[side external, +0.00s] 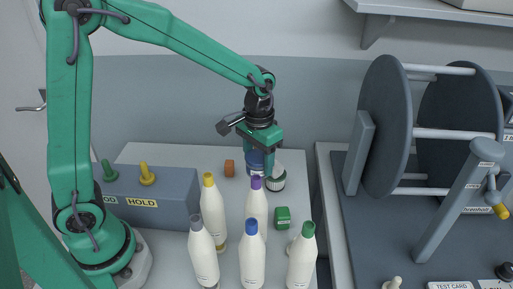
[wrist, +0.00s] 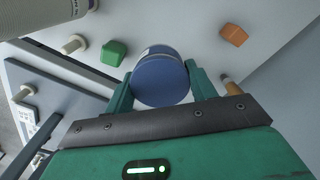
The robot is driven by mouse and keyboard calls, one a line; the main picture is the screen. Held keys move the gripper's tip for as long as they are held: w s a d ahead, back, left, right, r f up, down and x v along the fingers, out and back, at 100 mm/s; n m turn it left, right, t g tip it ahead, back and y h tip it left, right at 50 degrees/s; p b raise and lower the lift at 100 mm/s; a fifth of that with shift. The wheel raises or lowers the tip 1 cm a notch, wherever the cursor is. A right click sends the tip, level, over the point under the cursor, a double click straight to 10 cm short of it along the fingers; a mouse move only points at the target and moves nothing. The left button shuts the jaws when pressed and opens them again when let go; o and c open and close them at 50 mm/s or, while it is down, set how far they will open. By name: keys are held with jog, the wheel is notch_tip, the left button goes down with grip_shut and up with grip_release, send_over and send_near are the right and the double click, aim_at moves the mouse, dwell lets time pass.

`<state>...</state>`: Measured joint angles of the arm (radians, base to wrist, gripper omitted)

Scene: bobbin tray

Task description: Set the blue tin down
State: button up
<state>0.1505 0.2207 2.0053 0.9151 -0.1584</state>
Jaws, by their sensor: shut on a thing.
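The blue tin (wrist: 160,80) is between the two green fingers of my gripper (wrist: 159,73) in the wrist view, its round blue face towards the camera. The fingers touch it on both sides and are shut on it. In the side view my gripper (side external: 258,158) points down at the back of the pale tray, and part of the blue tin (side external: 254,161) shows at its fingers. A purple-capped bottle stands in front of this spot. I cannot tell whether the tin's underside touches the surface.
Several white bottles with coloured caps, one purple-capped (side external: 256,208), stand in front. A large reel (side external: 385,125) stands right.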

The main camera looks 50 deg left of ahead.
jog(key=w+d, duration=0.3)
jog(key=w, duration=1)
jog(key=shift+w, duration=0.35)
jog(key=shift+a+f, duration=0.1)
jog(key=w+a+f, duration=0.2)
jog(key=a, duration=0.1)
jog(key=w+a+f, duration=0.1)
jog(key=a+f, duration=0.1)
jog(key=a, duration=0.1)
jog(key=w+a+f, duration=0.2)
jog(key=a+f, duration=0.1)
jog(key=a, duration=0.1)
jog(key=shift+w, duration=0.35)
jog(key=shift+f, duration=2)
jog(key=o, duration=1.1)
jog(key=shift+f, duration=0.15)
jog(key=shift+c, duration=0.2)
